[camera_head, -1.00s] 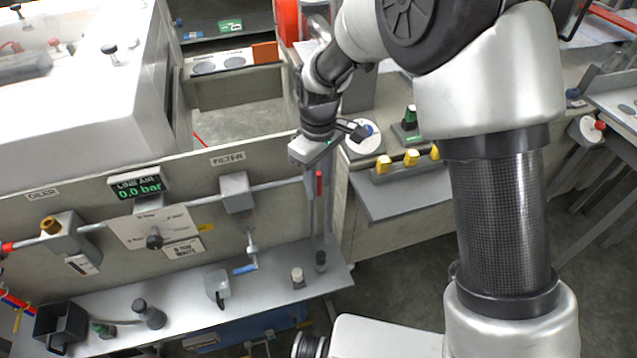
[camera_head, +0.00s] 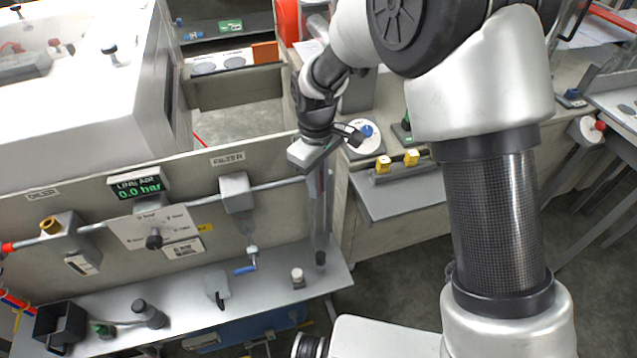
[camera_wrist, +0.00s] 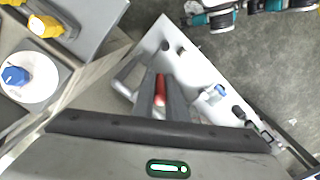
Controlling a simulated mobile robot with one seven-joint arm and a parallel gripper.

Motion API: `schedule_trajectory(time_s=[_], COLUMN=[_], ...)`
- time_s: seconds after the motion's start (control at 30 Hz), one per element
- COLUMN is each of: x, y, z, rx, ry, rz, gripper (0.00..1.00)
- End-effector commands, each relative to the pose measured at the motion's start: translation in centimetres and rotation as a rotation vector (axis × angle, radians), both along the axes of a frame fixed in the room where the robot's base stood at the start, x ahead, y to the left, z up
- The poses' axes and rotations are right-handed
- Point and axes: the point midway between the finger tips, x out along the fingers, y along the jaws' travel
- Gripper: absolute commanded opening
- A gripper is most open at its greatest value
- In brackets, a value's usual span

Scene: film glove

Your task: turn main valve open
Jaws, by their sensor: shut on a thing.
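The main valve's red lever handle (camera_wrist: 160,84) shows between my gripper's two grey fingers (camera_wrist: 161,95) in the wrist view. The fingers are shut on the handle. In the head view my gripper (camera_head: 316,155) is at the right end of the pipe, at the panel's right edge, and hides most of the handle. The valve body is largely hidden behind the gripper and fingers. A line air display (camera_head: 138,184) on the panel reads 0.0 bar.
A filter (camera_head: 236,192) and a blue-handled crank (camera_head: 247,266) are left of the gripper. A grey shelf (camera_head: 180,310) with small parts lies below. Yellow knobs (camera_head: 412,157) and a blue-knobbed white dial (camera_head: 366,131) stand to the right.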

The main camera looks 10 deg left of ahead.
Motion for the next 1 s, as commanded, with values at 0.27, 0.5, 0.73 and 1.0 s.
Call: schedule_trajectory(time_s=[0.27,0.5,0.73,1.0], x=[-0.4,-0.8,-1.2,-1.5], y=[0.7,1.5,2.1,2.6], z=[-0.1,-0.5,-0.9,-1.5], rx=[-0.115,-0.295,-0.481,-0.678], ry=[-0.072,-0.184,-0.3,-0.42], rz=[0.009,0.009,0.006,0.003], gripper=[0.0,0.0,0.0,0.0])
